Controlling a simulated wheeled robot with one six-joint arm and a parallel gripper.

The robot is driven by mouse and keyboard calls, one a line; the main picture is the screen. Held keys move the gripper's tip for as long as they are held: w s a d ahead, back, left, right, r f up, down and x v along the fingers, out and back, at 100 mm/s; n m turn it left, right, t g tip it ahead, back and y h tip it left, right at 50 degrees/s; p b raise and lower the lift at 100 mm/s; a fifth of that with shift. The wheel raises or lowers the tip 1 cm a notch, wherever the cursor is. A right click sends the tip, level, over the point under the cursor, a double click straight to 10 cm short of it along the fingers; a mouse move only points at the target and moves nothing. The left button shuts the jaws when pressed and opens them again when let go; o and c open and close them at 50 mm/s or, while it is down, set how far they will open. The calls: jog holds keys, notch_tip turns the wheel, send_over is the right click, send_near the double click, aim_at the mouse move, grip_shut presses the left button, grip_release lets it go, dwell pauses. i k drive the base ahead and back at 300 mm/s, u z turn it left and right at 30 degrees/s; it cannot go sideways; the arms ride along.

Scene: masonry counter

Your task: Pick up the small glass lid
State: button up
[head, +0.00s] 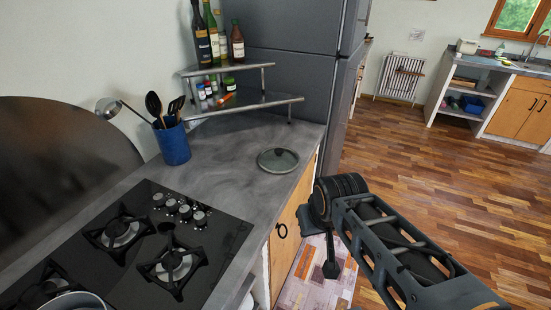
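A small round glass lid (278,159) with a dark rim and a knob on top lies flat on the grey counter (235,160), near its right edge. My arm comes in from the lower right. My gripper (322,248) hangs past the counter's right edge, below and to the right of the lid and apart from it. Part of the gripper shows as dark pieces pointing down. I cannot see both fingertips clearly, so its opening is unclear.
A gas hob (140,240) fills the near left, with part of a pot (78,301) on it. A blue utensil holder (173,143) and a two-level shelf (245,103) with bottles stand behind. A grey fridge (300,70) rises beyond. Counter around the lid is clear.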

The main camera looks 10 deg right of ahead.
aim_at(277, 160)
jog(key=z, duration=0.7)
jog(key=k, duration=1.05)
jog(key=z, duration=0.9)
jog(key=i, duration=1.5)
jog(key=u, duration=1.7)
jog(key=i, duration=0.8)
jog(key=u, duration=0.95)
